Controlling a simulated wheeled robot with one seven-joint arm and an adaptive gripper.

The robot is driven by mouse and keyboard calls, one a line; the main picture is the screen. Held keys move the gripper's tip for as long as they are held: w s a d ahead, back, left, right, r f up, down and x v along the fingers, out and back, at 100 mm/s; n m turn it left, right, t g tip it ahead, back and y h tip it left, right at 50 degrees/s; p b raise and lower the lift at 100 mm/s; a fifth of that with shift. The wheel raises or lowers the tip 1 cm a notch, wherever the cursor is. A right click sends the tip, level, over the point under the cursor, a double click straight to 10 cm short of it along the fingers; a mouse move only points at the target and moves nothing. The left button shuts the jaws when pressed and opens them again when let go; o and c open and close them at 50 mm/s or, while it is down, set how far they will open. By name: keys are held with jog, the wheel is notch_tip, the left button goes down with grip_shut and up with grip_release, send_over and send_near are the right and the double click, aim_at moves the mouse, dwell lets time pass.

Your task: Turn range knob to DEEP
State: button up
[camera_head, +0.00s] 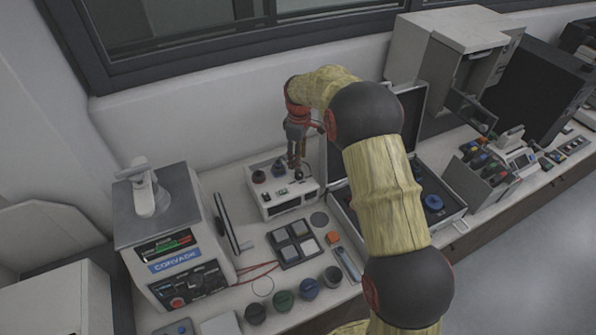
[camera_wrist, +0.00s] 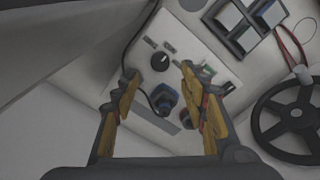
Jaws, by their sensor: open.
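A white instrument box (camera_head: 287,206) stands on the bench, with dark round parts on its top; I cannot tell there which is the range knob. In the wrist view, a black round knob (camera_wrist: 160,62) with a light pointer mark sits on the pale panel (camera_wrist: 192,48). Small dark labels lie beside it, too small to read. My gripper (camera_wrist: 158,76) is open, its yellow-padded fingers on either side of the knob in the picture. Contact with it is not visible. In the head view, my gripper (camera_head: 296,160) points down over the box's back right part.
A blue plug (camera_wrist: 164,98) and a red plug (camera_wrist: 215,116) are close to the fingers. An open case (camera_head: 452,213) stands to the right, the Corvade press (camera_head: 172,262) to the left. A dark tray of squares (camera_head: 293,259) lies in front of the box.

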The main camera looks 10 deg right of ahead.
aim_at(299, 175)
notch_tip(299, 175, down, 7)
jog(key=shift+r, duration=0.1)
dwell(0.3)
jog(key=shift+c, duration=0.7)
grip_shut()
